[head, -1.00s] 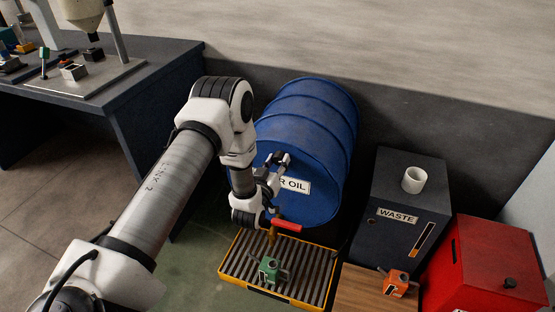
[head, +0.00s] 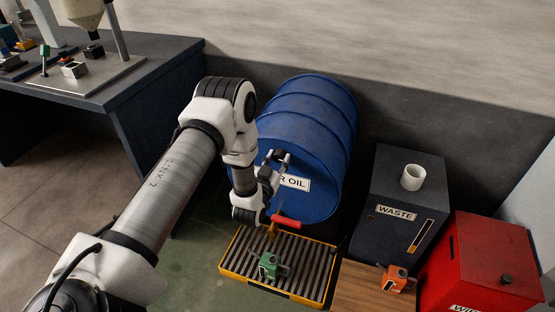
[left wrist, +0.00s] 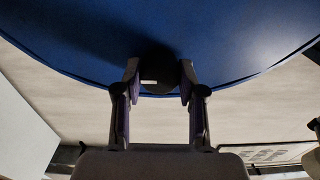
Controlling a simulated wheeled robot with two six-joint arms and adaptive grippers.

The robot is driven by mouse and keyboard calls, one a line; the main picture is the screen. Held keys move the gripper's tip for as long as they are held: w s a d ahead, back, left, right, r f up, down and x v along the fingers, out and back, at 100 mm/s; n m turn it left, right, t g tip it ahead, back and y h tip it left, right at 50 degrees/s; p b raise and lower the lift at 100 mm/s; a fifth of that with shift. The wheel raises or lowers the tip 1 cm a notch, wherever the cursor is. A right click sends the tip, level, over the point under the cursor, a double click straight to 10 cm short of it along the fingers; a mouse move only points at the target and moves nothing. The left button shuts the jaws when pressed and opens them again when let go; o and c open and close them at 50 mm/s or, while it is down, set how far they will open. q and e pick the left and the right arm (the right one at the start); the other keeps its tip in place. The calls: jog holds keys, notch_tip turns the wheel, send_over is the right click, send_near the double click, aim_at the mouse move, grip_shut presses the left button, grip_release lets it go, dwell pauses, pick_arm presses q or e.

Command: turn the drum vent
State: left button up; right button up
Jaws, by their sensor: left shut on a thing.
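The blue drum (head: 313,115) lies on its side against the wall, its end with a white OIL label facing the front. In the left wrist view, the drum vent (left wrist: 158,66) is a dark round cap with a small white mark near the edge of the blue drum end (left wrist: 75,35). My left gripper (head: 277,160) is at the upper left part of the drum end. In the left wrist view its fingers (left wrist: 158,88) are shut on the vent, one on each side. In the head view the vent cannot be made out behind the gripper. My right gripper is not in view.
A red-handled tap (head: 285,221) sits low on the drum above a yellow-edged drip tray (head: 318,288) holding a green can (head: 269,264). A workbench (head: 150,85) stands left.

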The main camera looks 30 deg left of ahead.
pick_arm(q)
jog(key=o, duration=1.1)
jog(key=shift+o, duration=0.2)
jog(key=v, duration=0.7)
jog(key=shift+s, duration=0.25)
